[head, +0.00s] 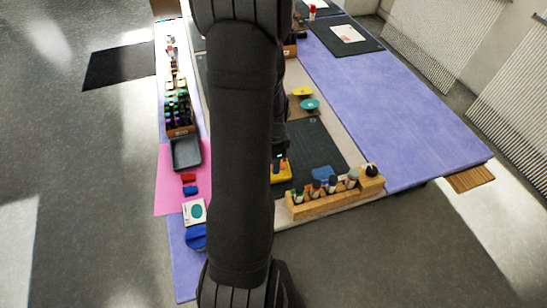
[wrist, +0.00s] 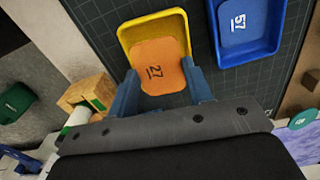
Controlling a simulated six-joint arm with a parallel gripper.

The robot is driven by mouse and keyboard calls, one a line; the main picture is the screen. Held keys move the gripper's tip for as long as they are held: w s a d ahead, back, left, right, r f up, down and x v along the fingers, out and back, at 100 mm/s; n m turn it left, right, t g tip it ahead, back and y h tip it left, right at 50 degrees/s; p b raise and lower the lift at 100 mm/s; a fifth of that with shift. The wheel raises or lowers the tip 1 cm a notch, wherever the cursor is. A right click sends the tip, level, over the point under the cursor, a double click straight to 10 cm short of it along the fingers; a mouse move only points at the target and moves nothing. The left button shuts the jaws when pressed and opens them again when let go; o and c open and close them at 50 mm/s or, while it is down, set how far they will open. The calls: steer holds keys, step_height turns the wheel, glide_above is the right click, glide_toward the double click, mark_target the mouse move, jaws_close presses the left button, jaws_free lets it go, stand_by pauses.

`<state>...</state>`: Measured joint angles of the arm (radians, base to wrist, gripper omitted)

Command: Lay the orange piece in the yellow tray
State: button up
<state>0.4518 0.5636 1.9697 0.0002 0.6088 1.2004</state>
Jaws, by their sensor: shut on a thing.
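The orange piece (wrist: 158,62), a flat rounded square marked 27, is between the blue-grey fingers of my gripper (wrist: 161,82) in the wrist view. My gripper is shut on it at its sides. The yellow tray (wrist: 150,22) lies right behind and under the piece, and the piece overlaps its inside. The tray's near edge is hidden, and I cannot tell whether the piece touches its floor. In the head view the yellow tray (head: 283,179) shows beside my arm, which hides most of the gripper and the piece.
A blue tray (wrist: 274,55) holding a blue piece marked 57 stands to the right of the yellow one on the dark gridded mat (wrist: 199,42). A wooden block rack (head: 312,206) with several bottles stands along the mat's near edge. Bare mat lies behind the trays.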

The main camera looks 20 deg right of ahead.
steer(key=shift+f, duration=0.85)
stand_by(0.7)
stand_by(0.5)
steer(key=o, duration=0.8)
steer(key=shift+r, duration=3.5)
steer(key=shift+f, duration=3.5)
